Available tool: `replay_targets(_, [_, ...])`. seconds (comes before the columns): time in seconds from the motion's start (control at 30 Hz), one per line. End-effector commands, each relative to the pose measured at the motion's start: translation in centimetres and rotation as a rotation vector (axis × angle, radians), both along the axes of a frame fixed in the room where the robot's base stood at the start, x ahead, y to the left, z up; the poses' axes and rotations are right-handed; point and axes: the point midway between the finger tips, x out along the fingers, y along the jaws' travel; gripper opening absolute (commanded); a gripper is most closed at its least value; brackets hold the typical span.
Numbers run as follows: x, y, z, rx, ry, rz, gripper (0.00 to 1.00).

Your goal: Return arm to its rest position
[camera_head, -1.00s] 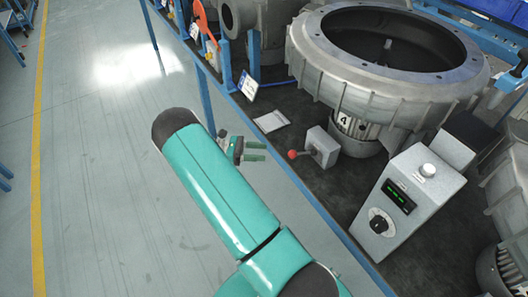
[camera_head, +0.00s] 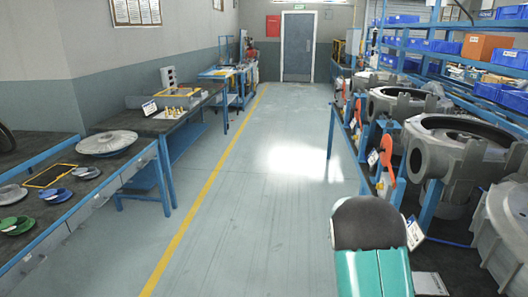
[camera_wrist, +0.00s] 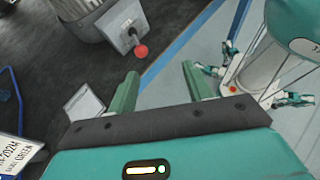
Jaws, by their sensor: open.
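My gripper (camera_wrist: 161,95) shows in the wrist view with its two green fingers spread apart and nothing between them. Beyond the fingers are the blue bench edge, the dark bench top and the pale floor. In the head view my green arm link with its dark rounded end is at the bottom right, and the gripper itself is out of that picture. A grey switch box with a red-knobbed lever (camera_wrist: 141,51) lies past the left finger in the wrist view, apart from it.
The right bench carries several grey blower housings (camera_head: 450,150). The left bench holds a round grey disc (camera_head: 106,142) and coloured plates. Between the benches the floor aisle (camera_head: 255,200) is clear, with a yellow line (camera_head: 205,190) and a door (camera_head: 298,46) at the far end.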

Motion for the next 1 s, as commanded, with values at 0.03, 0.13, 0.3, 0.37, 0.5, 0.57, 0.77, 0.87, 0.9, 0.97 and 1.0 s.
replay_targets(0.03, [-0.3,0.8,1.4,0.020,-0.065,-0.014,0.51])
replay_targets(0.13, [-0.9,2.3,3.6,0.057,-0.188,-0.044,0.51])
replay_targets(0.3, [-2.2,5.2,7.1,0.123,-0.392,-0.101,0.51])
replay_targets(0.37, [-2.8,6.2,8.2,0.146,-0.463,-0.120,0.51])
replay_targets(0.5, [-4.2,8.6,10.9,0.201,-0.626,-0.168,0.51])
replay_targets(0.57, [-4.9,9.7,11.9,0.225,-0.696,-0.190,0.51])
replay_targets(0.77, [-7.4,13.1,15.1,0.307,-0.918,-0.265,0.51])
replay_targets(0.87, [-8.9,14.7,16.5,0.349,-1.023,-0.304,0.51])
replay_targets(0.9, [-9.4,15.3,17.0,0.367,-1.067,-0.321,0.51])
replay_targets(0.97, [-10.3,16.3,17.7,0.394,-1.129,-0.345,0.51])
replay_targets(1.0, [-10.9,16.9,18.2,0.411,-1.169,-0.361,0.51])
